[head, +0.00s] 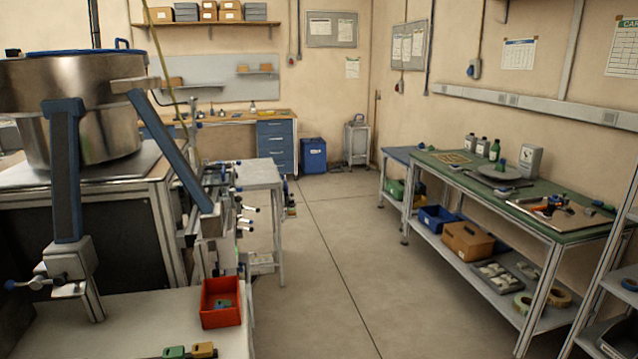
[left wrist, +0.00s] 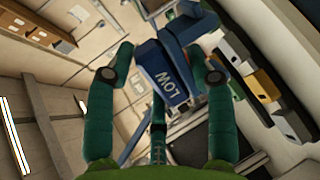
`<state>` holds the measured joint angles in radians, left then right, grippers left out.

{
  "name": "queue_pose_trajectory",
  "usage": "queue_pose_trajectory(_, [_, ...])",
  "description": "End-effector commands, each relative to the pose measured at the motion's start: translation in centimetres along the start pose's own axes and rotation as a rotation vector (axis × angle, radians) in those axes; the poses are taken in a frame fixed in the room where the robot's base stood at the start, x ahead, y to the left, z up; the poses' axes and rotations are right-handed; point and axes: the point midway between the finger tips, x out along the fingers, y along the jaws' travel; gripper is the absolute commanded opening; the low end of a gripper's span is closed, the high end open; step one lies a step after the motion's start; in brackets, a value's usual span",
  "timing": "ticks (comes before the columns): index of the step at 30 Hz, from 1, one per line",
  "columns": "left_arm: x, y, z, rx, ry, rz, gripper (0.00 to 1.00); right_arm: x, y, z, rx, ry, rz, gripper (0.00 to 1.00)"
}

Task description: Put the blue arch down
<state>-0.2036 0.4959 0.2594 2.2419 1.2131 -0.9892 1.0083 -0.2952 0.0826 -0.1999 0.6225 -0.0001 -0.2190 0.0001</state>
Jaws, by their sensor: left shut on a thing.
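I cannot make out the held piece or either gripper in the head view. My right gripper is not in view.
A white table (head: 130,325) at the front left carries a red bin (head: 221,303) and small green and yellow pieces (head: 190,351). A large metal bowl (head: 85,100) stands behind it. A green-topped bench (head: 465,173) with tools stands at right. The middle floor (head: 310,270) is clear.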

Motion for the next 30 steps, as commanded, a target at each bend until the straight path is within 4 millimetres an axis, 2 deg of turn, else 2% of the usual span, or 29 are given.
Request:
queue_pose_trajectory(1, [-0.6, 0.3, 1.6, 0.027, -0.062, -0.002, 0.2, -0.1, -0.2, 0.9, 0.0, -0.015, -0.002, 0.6])
queue_pose_trajectory(3, [-1.4, 0.7, 3.5, 0.056, -0.139, -0.001, 0.2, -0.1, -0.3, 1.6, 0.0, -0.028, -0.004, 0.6])
queue_pose_trajectory(6, [-2.2, 1.2, 5.4, 0.084, -0.216, -0.001, 0.2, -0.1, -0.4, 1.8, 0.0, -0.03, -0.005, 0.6])
queue_pose_trajectory(9, [-2.7, 1.5, 6.4, 0.095, -0.256, 0.001, 0.2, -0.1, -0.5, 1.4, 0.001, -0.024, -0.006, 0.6])
queue_pose_trajectory(18, [-2.8, 1.5, 6.7, 0.099, -0.268, -0.002, 0.2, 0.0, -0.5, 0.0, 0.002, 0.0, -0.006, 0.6])
queue_pose_trajectory(30, [-2.8, 1.6, 6.7, 0.096, -0.266, 0.0, 0.2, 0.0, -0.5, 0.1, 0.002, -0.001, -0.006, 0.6])
